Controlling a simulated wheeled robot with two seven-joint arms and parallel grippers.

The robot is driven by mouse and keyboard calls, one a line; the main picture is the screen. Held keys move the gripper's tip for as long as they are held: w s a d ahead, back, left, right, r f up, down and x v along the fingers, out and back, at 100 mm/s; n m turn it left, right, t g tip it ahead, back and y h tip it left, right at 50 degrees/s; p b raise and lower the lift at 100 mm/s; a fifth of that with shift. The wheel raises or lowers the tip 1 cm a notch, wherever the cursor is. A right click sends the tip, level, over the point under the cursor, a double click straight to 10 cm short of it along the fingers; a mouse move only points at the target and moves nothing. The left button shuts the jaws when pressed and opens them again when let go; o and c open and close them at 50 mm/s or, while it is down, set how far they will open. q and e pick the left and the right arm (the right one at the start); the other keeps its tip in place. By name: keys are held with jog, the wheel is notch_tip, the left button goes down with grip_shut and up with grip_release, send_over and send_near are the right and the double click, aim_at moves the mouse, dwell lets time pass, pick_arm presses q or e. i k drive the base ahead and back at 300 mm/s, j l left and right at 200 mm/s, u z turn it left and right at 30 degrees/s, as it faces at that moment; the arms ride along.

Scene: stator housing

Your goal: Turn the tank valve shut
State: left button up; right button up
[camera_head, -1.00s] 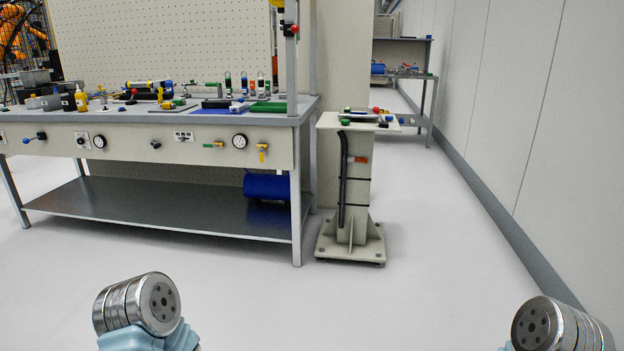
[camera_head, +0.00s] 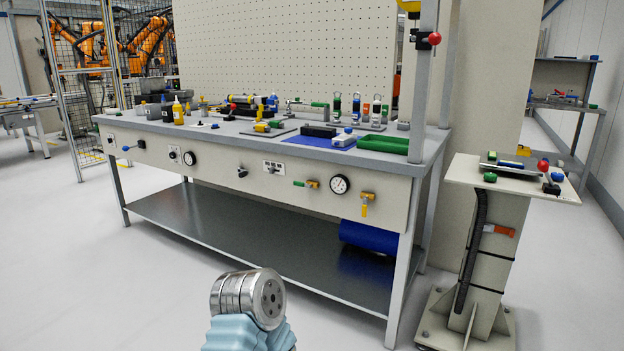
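A blue tank (camera_head: 366,237) lies on the lower shelf at the right end of the workbench, partly hidden by the bench panel and leg. Above it on the front panel is a brass valve with a yellow handle (camera_head: 364,208) hanging down. Left of that are a round white gauge (camera_head: 340,184) and a valve with a green handle (camera_head: 300,183) lying sideways. No label shows which of them is the tank valve. Neither gripper is in view; only a link of one of my arms shows at the bottom, well short of the bench.
The workbench (camera_head: 230,165) carries bottles, tools and a green tray (camera_head: 382,144). A post stands at its right end. A pedestal stand (camera_head: 496,230) with a control plate is close to the right. Fenced orange robots are at back left. The floor in front is clear.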

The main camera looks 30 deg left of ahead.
aim_at(298, 183)
jog(key=i+j+u, duration=0.15)
jog(key=i+j, duration=0.2)
jog(key=j, duration=0.2)
jog(key=i+j+u, duration=0.15)
jog(key=i+j, duration=0.25)
jog(key=j, duration=0.55)
jog(key=i+j, duration=0.1)
jog(key=j, duration=0.3)
jog(key=u, duration=0.05)
